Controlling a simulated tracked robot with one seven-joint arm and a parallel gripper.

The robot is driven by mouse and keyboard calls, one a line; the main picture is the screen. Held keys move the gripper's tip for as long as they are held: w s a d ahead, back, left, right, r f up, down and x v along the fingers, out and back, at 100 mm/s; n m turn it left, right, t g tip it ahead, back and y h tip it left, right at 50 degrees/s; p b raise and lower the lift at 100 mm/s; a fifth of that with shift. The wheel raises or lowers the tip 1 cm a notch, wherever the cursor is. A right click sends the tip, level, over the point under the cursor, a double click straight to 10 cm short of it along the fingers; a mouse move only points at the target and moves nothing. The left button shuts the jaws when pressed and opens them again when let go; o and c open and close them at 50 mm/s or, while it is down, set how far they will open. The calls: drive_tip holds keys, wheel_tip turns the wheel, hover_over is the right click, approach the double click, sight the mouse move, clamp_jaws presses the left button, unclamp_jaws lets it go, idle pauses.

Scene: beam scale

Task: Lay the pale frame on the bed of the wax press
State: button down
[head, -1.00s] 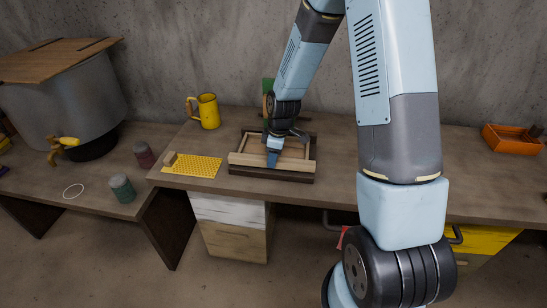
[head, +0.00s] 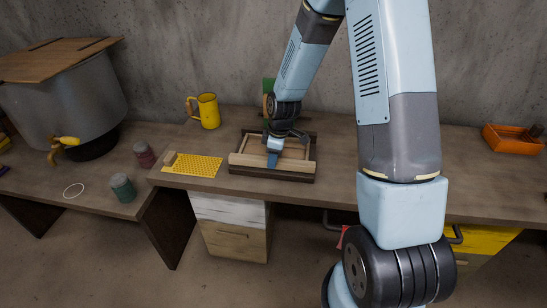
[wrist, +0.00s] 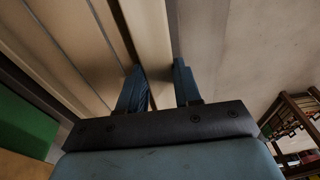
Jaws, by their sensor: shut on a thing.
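The pale frame (head: 243,160) is a light wooden rectangle on the workbench. It is at or just above the dark bed of the wax press (head: 262,176), roughly lined up with it; whether it rests fully on the bed I cannot tell. My gripper (head: 272,160) points down at the frame's front bar. In the wrist view my gripper's two blue fingers (wrist: 158,78) stand on either side of a pale bar of the frame (wrist: 150,30), shut on it. My gripper hides part of the frame and bed.
A yellow mug (head: 208,110) and a yellow honeycomb sheet (head: 198,165) are left of the press. A green object (head: 268,86) stands behind it. An orange tray (head: 512,139) is at the far right. A big metal pot (head: 65,105) is on the left table.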

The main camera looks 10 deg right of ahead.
drive_tip(key=shift+f, duration=0.3)
drive_tip(key=c, duration=0.7)
unclamp_jaws()
wheel_tip(320, 180, up, 14)
drive_tip(key=d, duration=0.2)
drive_tip(key=shift+s+f, duration=0.2)
drive_tip(key=shift+s, duration=0.1)
